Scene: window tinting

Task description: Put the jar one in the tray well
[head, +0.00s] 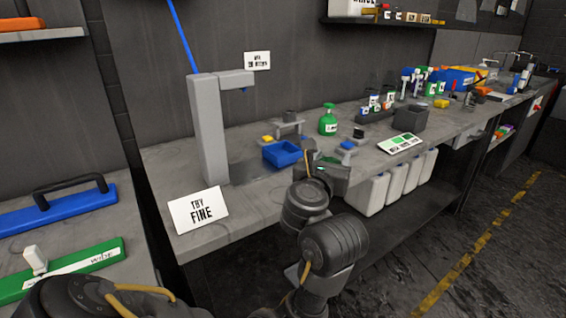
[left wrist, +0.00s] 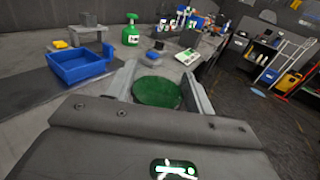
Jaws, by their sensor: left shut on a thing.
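My left gripper (head: 322,165) is over the front edge of the grey bench, near its middle. In the left wrist view its two fingers (left wrist: 157,90) are shut on a round green thing, which I take for the jar (left wrist: 157,94). Only its green top shows; the rest is hidden by the gripper. In the head view I cannot make the jar out behind the gripper. An open blue tray (head: 283,154) stands on the bench to the left of the gripper. It also shows in the left wrist view (left wrist: 80,66), apart from the jar. My right gripper is not in view.
A grey post (head: 209,130) with an arm stands left of the tray. A green spray bottle (head: 328,120) and a small blue-topped block (head: 347,146) stand behind the gripper. A dark box (head: 411,117) is farther right. A "TRY FINE" sign (head: 199,210) stands at the front left.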

